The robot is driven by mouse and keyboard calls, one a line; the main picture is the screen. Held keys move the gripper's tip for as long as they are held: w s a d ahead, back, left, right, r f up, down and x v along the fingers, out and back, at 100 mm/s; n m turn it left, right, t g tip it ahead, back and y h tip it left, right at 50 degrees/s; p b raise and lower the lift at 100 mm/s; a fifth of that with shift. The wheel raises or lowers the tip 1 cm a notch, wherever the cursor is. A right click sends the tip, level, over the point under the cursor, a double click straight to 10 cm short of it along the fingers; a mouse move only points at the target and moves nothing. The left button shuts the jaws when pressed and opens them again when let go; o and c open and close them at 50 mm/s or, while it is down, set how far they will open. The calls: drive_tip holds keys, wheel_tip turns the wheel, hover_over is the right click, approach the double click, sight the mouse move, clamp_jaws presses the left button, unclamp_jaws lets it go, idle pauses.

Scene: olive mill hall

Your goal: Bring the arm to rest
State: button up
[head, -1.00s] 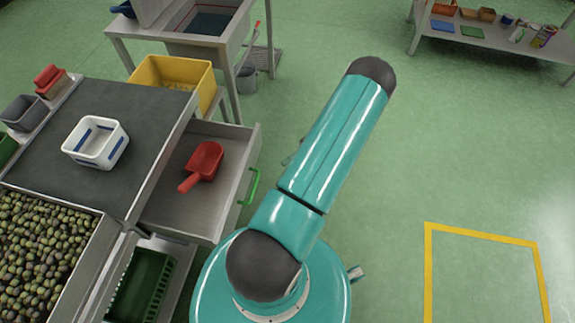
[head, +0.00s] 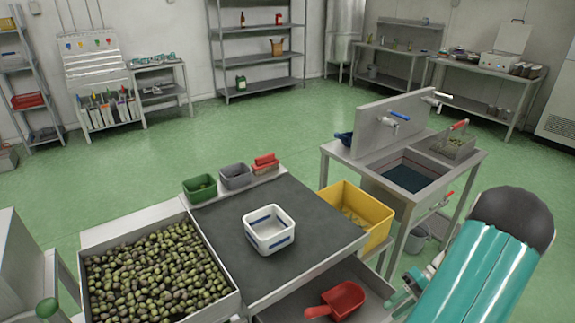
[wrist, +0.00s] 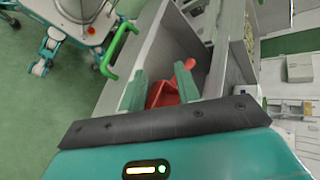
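My arm shows as a teal link with a dark rounded cap at the lower right of the head view. In the wrist view my gripper (wrist: 159,76) has its two green fingers spread apart, with nothing held between them. Beyond the fingers is the open drawer (wrist: 150,60), with a red scoop (wrist: 164,93) lying in it, partly hidden by the fingers. The scoop also shows in the head view (head: 345,299), in the drawer under the grey worktop.
A white container (head: 268,238) stands on the grey worktop (head: 290,283), beside an olive bin (head: 160,275). A yellow crate (head: 378,222) and a sink (head: 415,170) are to the right. Open green floor (head: 110,180) lies behind.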

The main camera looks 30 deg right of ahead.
drive_tip(key=w+a+r+n+g+h, duration=0.2)
drive_tip(key=w+a+r+h, duration=0.2)
drive_tip(key=w+a+r, duration=0.3)
drive_tip(key=w+a+r+n+g+h, duration=0.15)
drive_tip(key=w+a+r+h, duration=0.35)
drive_tip(key=a+r, duration=0.5)
drive_tip(key=s+a+r+n+t, duration=0.1)
drive_tip(key=a+r+n+t, duration=0.1)
drive_tip(key=a+r, duration=0.3)
drive_tip(key=s+a+r+n+t+h, duration=0.1)
drive_tip(key=a+r+t, duration=0.3)
drive_tip(key=a, duration=0.9)
drive_tip(key=shift+s+a+r+n+h, duration=0.2)
drive_tip(key=shift+s+r+n+h, duration=0.15)
drive_tip(key=shift+r, duration=0.1)
